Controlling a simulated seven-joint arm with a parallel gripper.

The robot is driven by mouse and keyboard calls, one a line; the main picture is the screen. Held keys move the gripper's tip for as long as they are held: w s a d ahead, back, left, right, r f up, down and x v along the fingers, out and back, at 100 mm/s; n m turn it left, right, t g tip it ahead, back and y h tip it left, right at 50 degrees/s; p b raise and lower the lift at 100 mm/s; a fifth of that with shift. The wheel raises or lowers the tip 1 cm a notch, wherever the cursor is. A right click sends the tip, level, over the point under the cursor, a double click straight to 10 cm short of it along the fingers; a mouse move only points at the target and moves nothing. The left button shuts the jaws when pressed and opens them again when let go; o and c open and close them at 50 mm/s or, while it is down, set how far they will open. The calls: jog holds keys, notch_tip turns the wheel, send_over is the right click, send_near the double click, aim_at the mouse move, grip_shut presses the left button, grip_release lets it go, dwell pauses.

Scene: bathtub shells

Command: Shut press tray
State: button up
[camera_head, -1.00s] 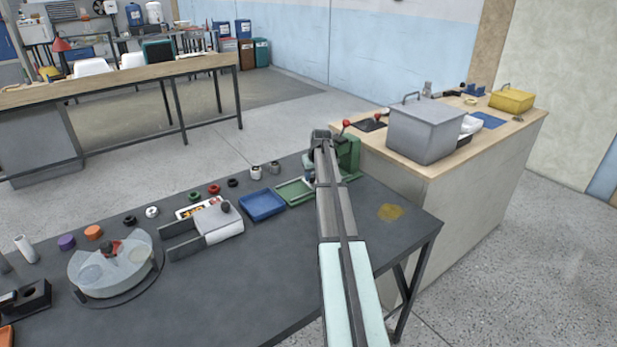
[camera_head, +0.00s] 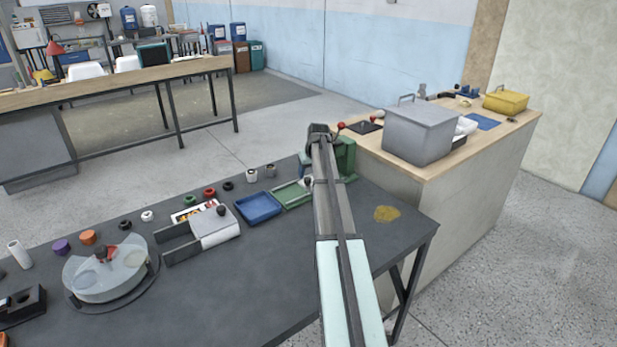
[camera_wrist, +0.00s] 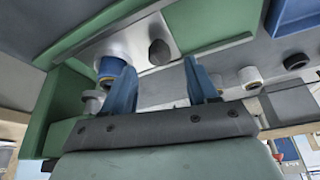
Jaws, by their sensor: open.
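The green press (camera_head: 346,158) stands at the far right end of the dark workbench, partly hidden behind my arm. Its green tray (camera_head: 291,196) sticks out to the left. In the wrist view the tray (camera_wrist: 205,22) has a green rim, a metal inside and a dark round knob (camera_wrist: 160,52). A white and blue cylinder (camera_wrist: 111,62) sits by the press, close to one finger. My gripper (camera_wrist: 160,82) is open, with its two blue fingers apart and nothing seen held between them.
A blue tray (camera_head: 258,207) lies left of the green tray. A grey box with a handle (camera_head: 211,226) and a round clear-lidded dish (camera_head: 106,271) are further left. Several small rings line the back edge. A wooden-topped cabinet (camera_head: 440,165) with a grey bin stands at right.

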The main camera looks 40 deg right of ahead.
jog(key=d+v, duration=0.1)
jog(key=v, duration=0.8)
jog(key=shift+s+a+r, duration=0.25)
jog(key=shift+a+r, duration=0.05)
jog(key=shift+a, duration=0.2)
jog(key=shift+c, duration=0.2)
